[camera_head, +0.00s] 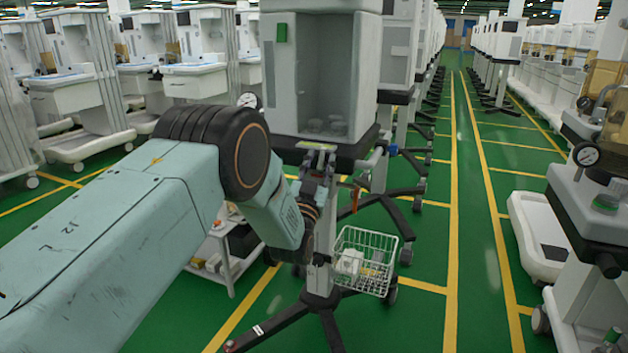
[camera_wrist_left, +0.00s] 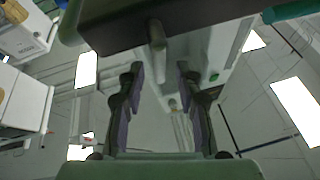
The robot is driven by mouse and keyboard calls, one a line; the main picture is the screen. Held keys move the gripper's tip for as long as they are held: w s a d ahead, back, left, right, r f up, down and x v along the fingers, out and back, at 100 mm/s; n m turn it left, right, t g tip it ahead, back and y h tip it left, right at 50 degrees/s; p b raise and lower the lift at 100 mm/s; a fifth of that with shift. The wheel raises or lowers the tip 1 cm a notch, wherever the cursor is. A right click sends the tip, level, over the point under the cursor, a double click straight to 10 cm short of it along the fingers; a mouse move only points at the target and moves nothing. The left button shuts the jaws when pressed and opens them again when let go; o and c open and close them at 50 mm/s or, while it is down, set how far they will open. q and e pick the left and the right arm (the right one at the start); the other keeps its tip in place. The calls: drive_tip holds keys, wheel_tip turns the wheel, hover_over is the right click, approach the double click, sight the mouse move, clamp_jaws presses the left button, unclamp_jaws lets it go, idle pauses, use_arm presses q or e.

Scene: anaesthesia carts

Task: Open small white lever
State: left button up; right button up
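My left arm comes in from the left, and its gripper (camera_head: 319,162) is under the front edge of a grey-white cart (camera_head: 292,80) with an open front. In the left wrist view the gripper (camera_wrist_left: 160,70) points up at the cart's dark underside (camera_wrist_left: 130,22). Its two fingers are apart with nothing between them. A short, rounded grey-looking lever or peg (camera_wrist_left: 157,36) hangs from the underside, just beyond the fingertips and roughly centred between them. I cannot tell whether it is the small white lever. My right gripper is in neither view.
A white wire basket (camera_head: 364,262) hangs low on the cart's stand. Dark splayed legs (camera_head: 300,318) spread over the green floor. More carts stand at left (camera_head: 75,95) and right (camera_head: 590,220). The yellow-lined aisle (camera_head: 470,200) is clear.

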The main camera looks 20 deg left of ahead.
use_arm(q)
drive_tip(key=a+v, duration=0.1)
drive_tip(key=v, duration=1)
drive_tip(key=shift+d, duration=0.5)
drive_tip(key=s+f+g+h, duration=0.1)
drive_tip(key=s+f+g, duration=0.25)
drive_tip(key=f, duration=0.45)
drive_tip(key=s+f+g, duration=0.3)
drive_tip(key=f+g, duration=0.2)
drive_tip(key=f, duration=0.4)
drive_tip(key=s+f+n+g+p, duration=0.1)
drive_tip(key=s+f+g+p, duration=0.1)
drive_tip(key=s+f+g, duration=0.6)
drive_tip(key=s+d+r+g+h+p, duration=0.1)
drive_tip(key=s+g+p, duration=0.4)
drive_tip(key=s, duration=2.6)
drive_tip(key=shift+d+r+n+g, duration=0.3)
drive_tip(key=shift+d+r+g, duration=0.1)
drive_tip(key=shift+g, duration=0.25)
drive_tip(key=shift+f, duration=0.1)
drive_tip(key=shift+o, duration=0.2)
